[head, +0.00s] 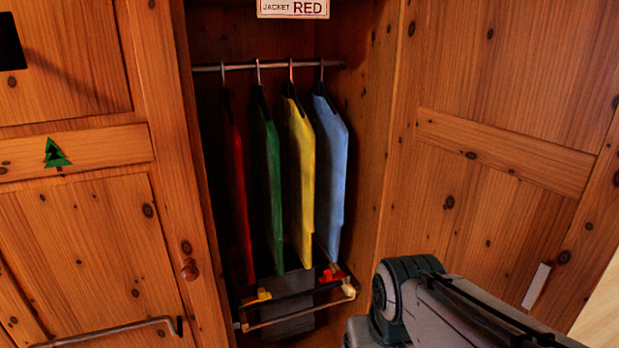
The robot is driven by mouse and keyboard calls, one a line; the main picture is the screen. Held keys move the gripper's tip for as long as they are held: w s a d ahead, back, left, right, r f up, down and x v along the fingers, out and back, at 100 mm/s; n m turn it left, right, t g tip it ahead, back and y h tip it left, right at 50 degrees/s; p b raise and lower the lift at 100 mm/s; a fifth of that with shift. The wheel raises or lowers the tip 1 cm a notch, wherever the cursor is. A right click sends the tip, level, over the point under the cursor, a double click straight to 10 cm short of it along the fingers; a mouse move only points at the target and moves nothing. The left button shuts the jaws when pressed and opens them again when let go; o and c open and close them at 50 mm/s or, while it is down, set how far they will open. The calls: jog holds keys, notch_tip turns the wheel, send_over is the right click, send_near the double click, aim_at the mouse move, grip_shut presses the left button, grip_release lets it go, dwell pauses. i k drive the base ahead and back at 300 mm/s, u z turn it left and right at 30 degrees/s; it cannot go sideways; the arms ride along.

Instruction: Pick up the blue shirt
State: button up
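The blue shirt (334,165) hangs on a hanger at the right end of a metal rail (220,68) inside the open wardrobe. It is seen nearly edge-on, and its hem reaches down to just above a low rack. A yellow shirt (302,180) hangs close on its left. A grey part of my arm (440,308) shows at the lower right, below and to the right of the blue shirt. My gripper's fingers cannot be made out in this view.
A green shirt (273,195) and a red shirt (239,200) hang further left. A low rack (290,318) holds small yellow and red things. Wooden wardrobe doors stand left (90,240) and right (500,190). A sign (293,8) above reads "JACKET RED".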

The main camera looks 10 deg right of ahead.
aim_at(331, 133)
jog(key=u, duration=0.3)
jog(key=k, duration=0.75)
jog(key=u, duration=0.55)
jog(key=k, duration=0.45)
jog(key=z, duration=0.15)
jog(key=i, duration=0.4)
jog(key=u, duration=0.65)
jog(key=i, duration=0.8)
jog(key=u, duration=0.15)
